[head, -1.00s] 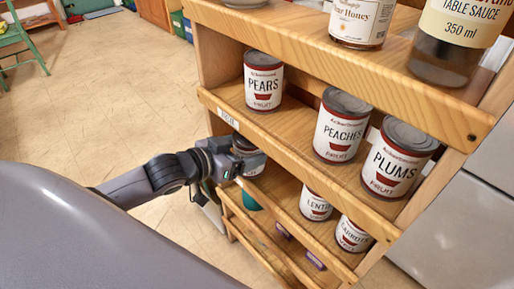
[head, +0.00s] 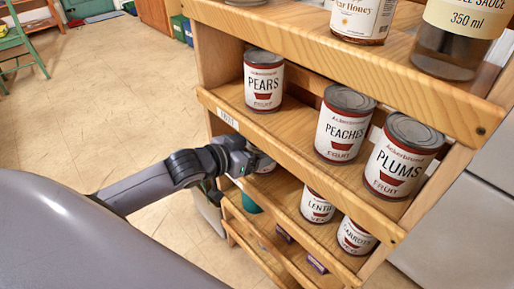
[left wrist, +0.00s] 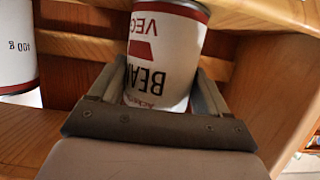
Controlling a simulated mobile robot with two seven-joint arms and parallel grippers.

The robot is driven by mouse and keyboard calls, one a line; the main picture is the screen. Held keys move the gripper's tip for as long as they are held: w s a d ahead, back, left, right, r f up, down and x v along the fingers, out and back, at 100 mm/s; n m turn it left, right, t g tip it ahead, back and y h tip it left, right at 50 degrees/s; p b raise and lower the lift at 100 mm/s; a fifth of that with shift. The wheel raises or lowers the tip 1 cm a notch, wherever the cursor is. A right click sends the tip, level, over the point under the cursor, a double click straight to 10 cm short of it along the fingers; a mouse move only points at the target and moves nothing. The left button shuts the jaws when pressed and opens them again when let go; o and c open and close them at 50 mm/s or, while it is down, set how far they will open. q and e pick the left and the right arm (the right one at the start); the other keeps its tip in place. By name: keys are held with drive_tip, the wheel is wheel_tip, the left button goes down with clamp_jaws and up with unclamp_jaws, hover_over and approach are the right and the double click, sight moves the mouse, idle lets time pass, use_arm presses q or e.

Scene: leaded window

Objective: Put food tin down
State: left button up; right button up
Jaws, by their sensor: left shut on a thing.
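The food tin, a white-and-red can labelled BEA... VEG, shows upside down in the left wrist view (left wrist: 165,48) between my finger pads. My left gripper (left wrist: 160,88) is shut on it. In the head view my left gripper (head: 243,163) is at the left end of the shelf below the fruit tins. Only a small part of the held tin (head: 265,164) shows there, the rest hidden by the gripper and the upper shelf. I cannot tell whether its base touches the shelf board. My right gripper is not in view.
A lentils tin (head: 316,206) and a carrots tin (head: 354,237) stand to the right on the same shelf. Pears (head: 264,82), peaches (head: 343,125) and plums (head: 402,158) tins stand on the shelf above. A wooden front rail (head: 290,228) edges the lower shelf.

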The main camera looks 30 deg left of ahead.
use_arm(q)
drive_tip(key=o, duration=1)
drive_tip(key=shift+f, duration=0.15)
drive_tip(key=o, duration=0.4)
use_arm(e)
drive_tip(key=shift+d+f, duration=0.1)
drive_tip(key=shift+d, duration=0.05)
